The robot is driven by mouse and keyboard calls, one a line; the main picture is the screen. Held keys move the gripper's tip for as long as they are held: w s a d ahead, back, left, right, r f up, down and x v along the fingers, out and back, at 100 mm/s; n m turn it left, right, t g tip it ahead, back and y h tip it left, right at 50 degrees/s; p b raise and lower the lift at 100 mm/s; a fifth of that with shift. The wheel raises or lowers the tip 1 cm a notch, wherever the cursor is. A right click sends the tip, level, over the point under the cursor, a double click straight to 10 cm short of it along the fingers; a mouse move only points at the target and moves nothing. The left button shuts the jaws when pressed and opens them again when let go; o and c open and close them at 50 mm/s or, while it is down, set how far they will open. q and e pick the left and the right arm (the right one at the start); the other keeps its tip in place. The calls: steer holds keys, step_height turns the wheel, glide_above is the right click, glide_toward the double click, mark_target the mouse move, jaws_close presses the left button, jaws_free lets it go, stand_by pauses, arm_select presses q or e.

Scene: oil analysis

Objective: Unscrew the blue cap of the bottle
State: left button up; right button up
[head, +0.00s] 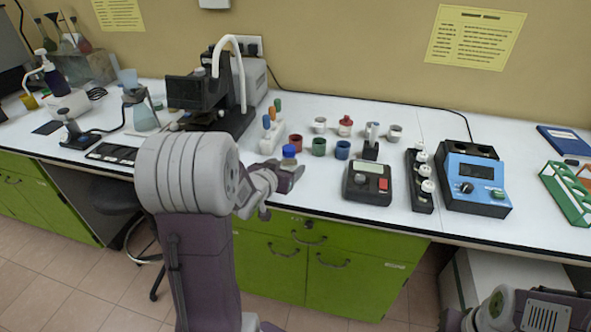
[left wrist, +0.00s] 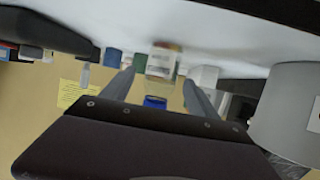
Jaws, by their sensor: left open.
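A small bottle with a blue cap (head: 289,150) stands near the front edge of the white bench in the head view. My left gripper (head: 287,170) is right at it, in front of the bottle, and hides part of its lower body. In the left wrist view, which is upside down, the clear bottle (left wrist: 163,62) with a yellowish label or content and its blue cap (left wrist: 155,102) lie between the two open fingers (left wrist: 158,80). I see gaps beside the cap, so the fingers appear not to touch it. My right gripper's fingers do not show; only part of that arm is at lower right.
Red, green and blue cups (head: 319,147) stand just right of the bottle. A dark meter (head: 367,183) and a blue device (head: 475,180) stand further right. A black machine (head: 205,98) is behind left.

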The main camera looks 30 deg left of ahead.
mark_target(293, 162)
arm_select(q)
steer(key=x, duration=0.6)
steer(key=shift+w+a+f+b, duration=0.15)
steer(key=shift+w+f+b, duration=0.1)
steer(key=shift+b, duration=0.1)
steer(key=shift+s+r, duration=0.1)
steer(key=shift+s, duration=0.05)
steer(key=shift+c, duration=0.3)
jaws_close()
